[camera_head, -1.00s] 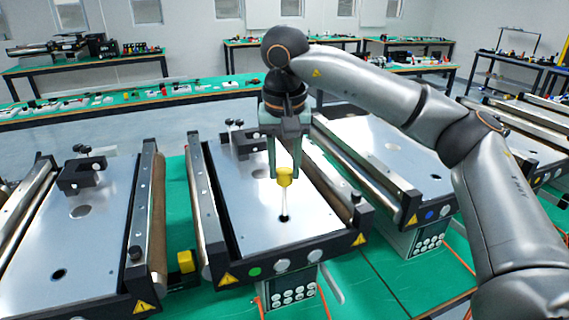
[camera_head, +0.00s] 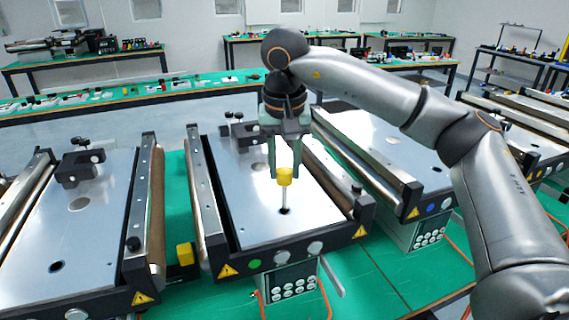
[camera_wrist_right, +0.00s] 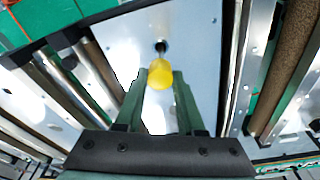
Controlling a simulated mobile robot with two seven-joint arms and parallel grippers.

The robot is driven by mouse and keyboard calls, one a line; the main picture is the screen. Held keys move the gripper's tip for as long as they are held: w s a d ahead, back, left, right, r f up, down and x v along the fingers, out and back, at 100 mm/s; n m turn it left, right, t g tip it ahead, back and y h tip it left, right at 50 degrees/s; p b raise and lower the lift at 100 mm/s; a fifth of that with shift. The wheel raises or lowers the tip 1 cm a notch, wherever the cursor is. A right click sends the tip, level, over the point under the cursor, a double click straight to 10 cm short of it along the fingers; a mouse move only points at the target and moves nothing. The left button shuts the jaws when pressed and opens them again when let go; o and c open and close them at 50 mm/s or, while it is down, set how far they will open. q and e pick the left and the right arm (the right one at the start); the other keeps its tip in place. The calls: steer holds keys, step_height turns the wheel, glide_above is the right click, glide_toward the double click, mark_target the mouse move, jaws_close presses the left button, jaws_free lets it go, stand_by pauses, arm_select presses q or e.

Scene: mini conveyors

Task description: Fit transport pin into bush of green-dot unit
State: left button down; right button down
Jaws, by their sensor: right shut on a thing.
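The transport pin (camera_head: 285,177) has a yellow head and a thin silver shank. My right gripper (camera_head: 285,172) is shut on the yellow head and holds the pin about upright. In the right wrist view the yellow head (camera_wrist_right: 160,76) sits between the fingertips of the gripper (camera_wrist_right: 159,78). The dark bush (camera_head: 285,211) is a hole in the metal plate of the middle conveyor unit (camera_head: 245,215), which has a green dot (camera_head: 254,263) on its front. The shank's lower end is at the bush; I cannot tell how deep it is. My left gripper is not in view.
Similar units stand on either side, the right one with a blue dot (camera_head: 431,207). A yellow block (camera_head: 185,254) sits between the left and middle units. Rails flank the plate. A black clamp (camera_head: 240,135) stands at its back.

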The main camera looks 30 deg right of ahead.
steer(key=shift+f+b, duration=0.85)
steer(key=shift+f, duration=0.6)
steer(key=shift+c, duration=2.2)
jaws_free()
steer(key=shift+o, duration=0.4)
steer(key=o, duration=0.4)
steer(key=shift+c, duration=0.2)
step_height(320, 180, up, 7)
steer(key=p, duration=0.6)
steer(key=shift+p, duration=0.3)
